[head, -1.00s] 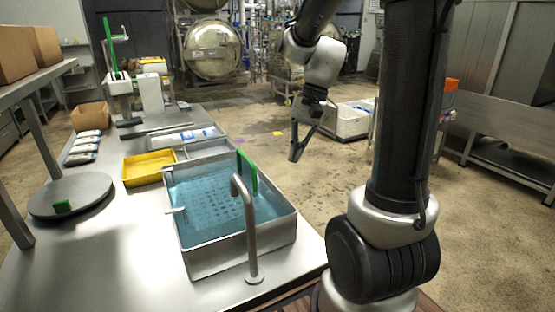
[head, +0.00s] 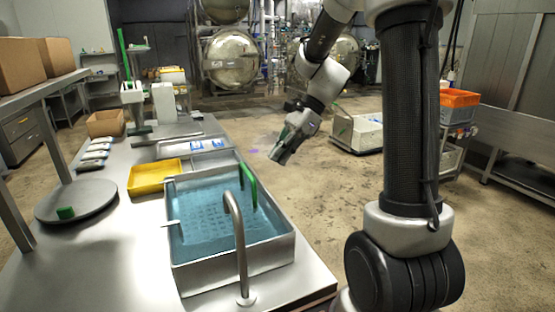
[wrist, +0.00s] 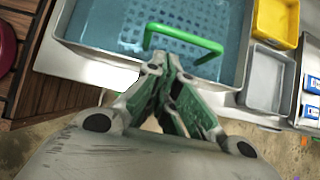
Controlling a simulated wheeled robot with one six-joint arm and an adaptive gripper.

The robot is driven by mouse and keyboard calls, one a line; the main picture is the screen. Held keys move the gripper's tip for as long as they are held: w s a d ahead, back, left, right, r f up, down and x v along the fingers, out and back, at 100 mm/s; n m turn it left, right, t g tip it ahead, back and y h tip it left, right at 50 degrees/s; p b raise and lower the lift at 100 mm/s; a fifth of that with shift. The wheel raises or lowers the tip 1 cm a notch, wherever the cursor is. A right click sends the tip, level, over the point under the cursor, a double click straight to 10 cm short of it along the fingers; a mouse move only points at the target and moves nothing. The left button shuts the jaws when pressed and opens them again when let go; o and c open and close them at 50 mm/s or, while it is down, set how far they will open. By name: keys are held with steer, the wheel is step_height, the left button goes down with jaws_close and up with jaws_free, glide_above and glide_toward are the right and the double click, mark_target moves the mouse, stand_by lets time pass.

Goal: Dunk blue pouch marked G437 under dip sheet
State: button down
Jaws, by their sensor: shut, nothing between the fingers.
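The water tank (head: 283,250) stands on the steel table, with a perforated sheet (head: 205,222) under its blue water. A green handle (head: 248,186) rises at the tank's right side; it also shows in the wrist view (wrist: 183,34). My gripper (head: 277,158) is shut and empty, off the tank's right side in the head view. In the wrist view its fingertips (wrist: 172,62) appear just below the handle.
A yellow tray (head: 155,178) and a small steel tray adjoin the tank's far side. A curved tap (head: 240,250) stands at its near edge. A round plate with a green block (head: 65,213) and several pouches (head: 95,150) are at left.

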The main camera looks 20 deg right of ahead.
steer(key=x, duration=0.8)
steer(key=shift+r, duration=0.2)
